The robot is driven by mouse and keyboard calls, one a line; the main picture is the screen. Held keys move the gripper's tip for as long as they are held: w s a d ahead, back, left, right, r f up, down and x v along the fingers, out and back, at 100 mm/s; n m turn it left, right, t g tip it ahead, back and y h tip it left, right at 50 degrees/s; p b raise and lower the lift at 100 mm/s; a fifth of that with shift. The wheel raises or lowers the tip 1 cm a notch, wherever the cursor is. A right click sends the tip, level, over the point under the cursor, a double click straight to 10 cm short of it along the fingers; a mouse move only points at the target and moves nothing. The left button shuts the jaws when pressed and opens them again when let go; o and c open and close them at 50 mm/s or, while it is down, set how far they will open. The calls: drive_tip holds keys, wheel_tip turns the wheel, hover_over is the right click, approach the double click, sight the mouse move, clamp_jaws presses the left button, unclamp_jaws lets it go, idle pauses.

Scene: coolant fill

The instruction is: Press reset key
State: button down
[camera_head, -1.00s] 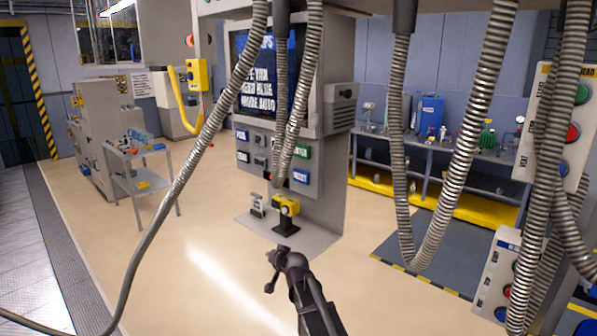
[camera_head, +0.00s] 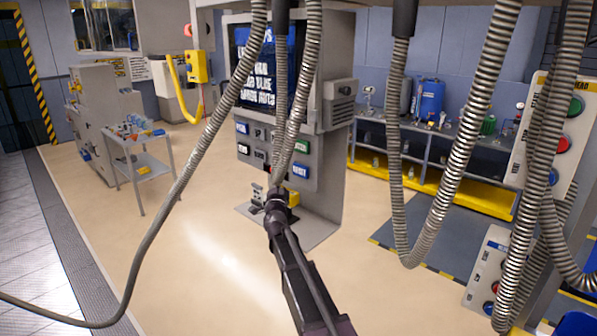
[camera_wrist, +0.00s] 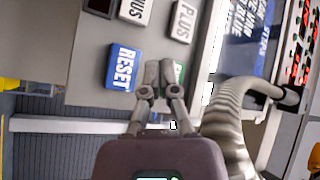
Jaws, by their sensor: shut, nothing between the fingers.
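The blue RESET key (camera_wrist: 123,67) is on the grey key panel in the wrist view, with its white lettering turned sideways. It also shows in the head view as a small blue key (camera_head: 300,171) at the panel's lower right. My gripper (camera_wrist: 159,66) is shut and empty, with its fingertips just right of the RESET key in the wrist view. The fingers partly cover a green key (camera_wrist: 180,70). In the head view my gripper (camera_head: 276,196) is in front of the panel's lower part. I cannot tell the gap between fingertips and panel.
A PLUS key (camera_wrist: 183,20) and a key ending in "NUS" (camera_wrist: 133,10) sit beside RESET. A ribbed hose (camera_wrist: 232,115) hangs close to the gripper. More hoses (camera_head: 475,120) hang in front. A yellow device (camera_head: 293,198) stands behind the gripper.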

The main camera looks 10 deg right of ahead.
sight(297, 169)
drive_tip(key=shift+w, duration=0.1)
drive_tip(key=shift+w+d, duration=0.85)
drive_tip(key=shift+d, duration=0.35)
drive_tip(key=shift+w+d, duration=0.8)
drive_tip(key=shift+d, duration=0.35)
drive_tip(key=shift+w+d, duration=0.85)
drive_tip(key=shift+d, duration=0.35)
drive_tip(key=shift+w+d, duration=0.65)
drive_tip(key=shift+d, duration=0.1)
idle(0.7)
drive_tip(key=shift+s+a, duration=0.1)
idle(0.3)
drive_tip(key=shift+s+a, duration=0.5)
drive_tip(key=shift+a, duration=0.15)
drive_tip(key=shift+a, duration=0.1)
drive_tip(key=shift+s+a, duration=0.75)
drive_tip(key=shift+a, duration=0.2)
drive_tip(key=shift+s+a, duration=0.7)
drive_tip(key=shift+a, duration=0.25)
drive_tip(key=shift+f, duration=0.1)
